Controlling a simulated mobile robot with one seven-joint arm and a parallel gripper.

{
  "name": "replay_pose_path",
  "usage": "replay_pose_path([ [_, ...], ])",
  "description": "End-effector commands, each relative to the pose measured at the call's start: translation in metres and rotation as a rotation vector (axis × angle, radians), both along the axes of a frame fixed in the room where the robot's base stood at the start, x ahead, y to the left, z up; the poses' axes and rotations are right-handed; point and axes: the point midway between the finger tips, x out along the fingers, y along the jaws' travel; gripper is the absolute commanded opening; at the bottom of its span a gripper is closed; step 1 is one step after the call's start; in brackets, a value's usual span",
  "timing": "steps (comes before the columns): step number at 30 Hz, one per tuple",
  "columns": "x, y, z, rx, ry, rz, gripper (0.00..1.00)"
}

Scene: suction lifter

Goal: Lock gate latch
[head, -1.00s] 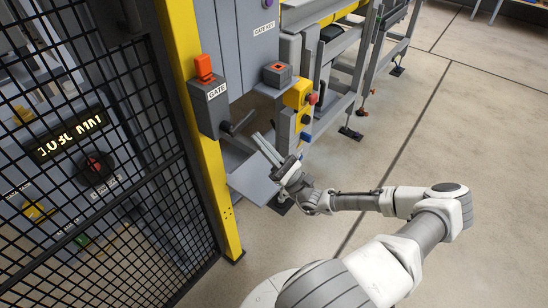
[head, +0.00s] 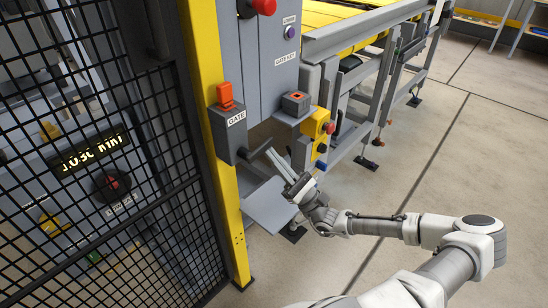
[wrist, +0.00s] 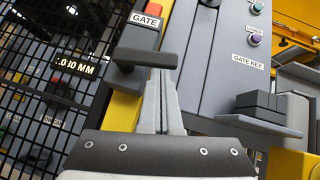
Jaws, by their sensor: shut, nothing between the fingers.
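The gate latch is a grey box (head: 228,137) labelled GATE, with an orange-red piece (head: 225,95) on top, mounted on the yellow post. Its dark lever handle (head: 258,149) sticks out to the right; in the wrist view the handle (wrist: 143,58) lies across the upper middle. My gripper (head: 270,153) is shut and empty, its long grey fingers pointing at the lever from the lower right. In the wrist view the fingertips (wrist: 161,72) meet the lever's right end in the picture. I cannot tell whether they touch it.
The black mesh gate (head: 130,180) stands left of the yellow post (head: 212,60). A grey cabinet with a GATE KEY label (head: 286,58) and a dark key block (head: 295,103) is on the right. A yellow button box (head: 318,128) sits beyond it. The floor at right is open.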

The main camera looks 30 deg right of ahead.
Motion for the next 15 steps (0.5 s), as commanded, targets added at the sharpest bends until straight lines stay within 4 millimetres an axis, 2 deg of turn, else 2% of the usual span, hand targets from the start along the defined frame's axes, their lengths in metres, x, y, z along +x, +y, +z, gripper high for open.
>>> replay_pose_path([
  [15, 0.0012, -0.003, 0.0094, -0.106, -0.037, 0.0, 0.0],
])
